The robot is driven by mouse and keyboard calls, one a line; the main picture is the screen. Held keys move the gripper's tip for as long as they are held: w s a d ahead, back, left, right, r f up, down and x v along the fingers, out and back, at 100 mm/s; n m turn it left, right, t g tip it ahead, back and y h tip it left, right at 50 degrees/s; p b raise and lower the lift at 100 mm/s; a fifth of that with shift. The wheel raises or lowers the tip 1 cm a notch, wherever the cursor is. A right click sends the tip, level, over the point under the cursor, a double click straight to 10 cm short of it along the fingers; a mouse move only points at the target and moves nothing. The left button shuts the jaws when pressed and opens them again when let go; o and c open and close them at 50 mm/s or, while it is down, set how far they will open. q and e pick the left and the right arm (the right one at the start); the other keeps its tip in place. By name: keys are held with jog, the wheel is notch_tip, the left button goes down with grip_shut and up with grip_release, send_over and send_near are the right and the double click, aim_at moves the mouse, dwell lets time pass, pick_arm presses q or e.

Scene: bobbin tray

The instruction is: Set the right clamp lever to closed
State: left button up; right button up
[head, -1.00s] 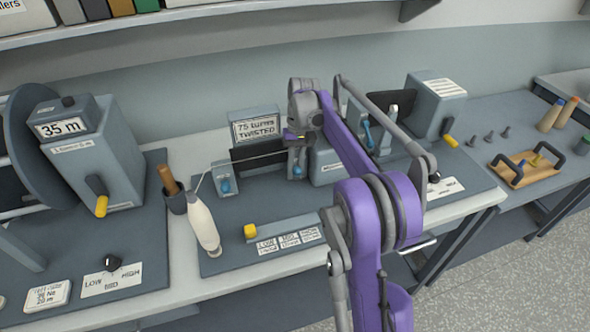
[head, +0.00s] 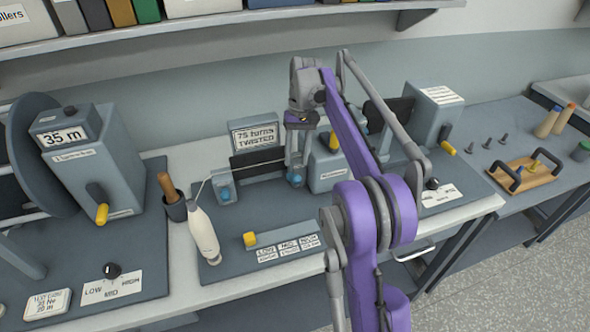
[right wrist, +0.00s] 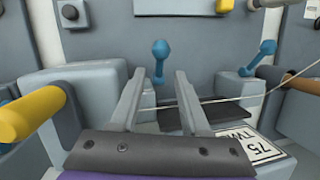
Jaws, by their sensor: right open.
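The right clamp's blue lever (head: 296,180) is on the grey clamp at the middle of the bench. In the right wrist view the blue lever (right wrist: 160,60) stands roughly upright, just beyond my fingertips and between them in the picture. My right gripper (head: 297,150) is just above and behind this clamp, pointing down. In the wrist view its fingers (right wrist: 165,85) are apart with nothing between them. I cannot tell whether a finger touches the lever. The left clamp's blue lever (head: 226,192) also shows tilted in the wrist view (right wrist: 260,58). My left gripper is out of view.
A thin cord (head: 250,164) runs past the left clamp toward the right one. A twist-count sign (head: 254,136) stands behind. A grey box with a yellow-handled crank (head: 334,141) is close right of my gripper.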

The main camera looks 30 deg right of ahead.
jog(key=shift+v, duration=1.9)
jog(key=s+a+n+t+h, duration=0.2)
jog(key=s+a+t, duration=0.1)
jog(key=s+a, duration=0.7)
jog(key=s+a+f+n+t, duration=0.2)
jog(key=s+a+f+t, duration=0.3)
jog(key=s+f, duration=0.8)
jog(key=s+a, duration=0.1)
jog(key=a, duration=0.1)
jog(key=shift+s+a+h, duration=0.25)
jog(key=shift+a+h, duration=0.05)
jog(key=shift+a, duration=0.05)
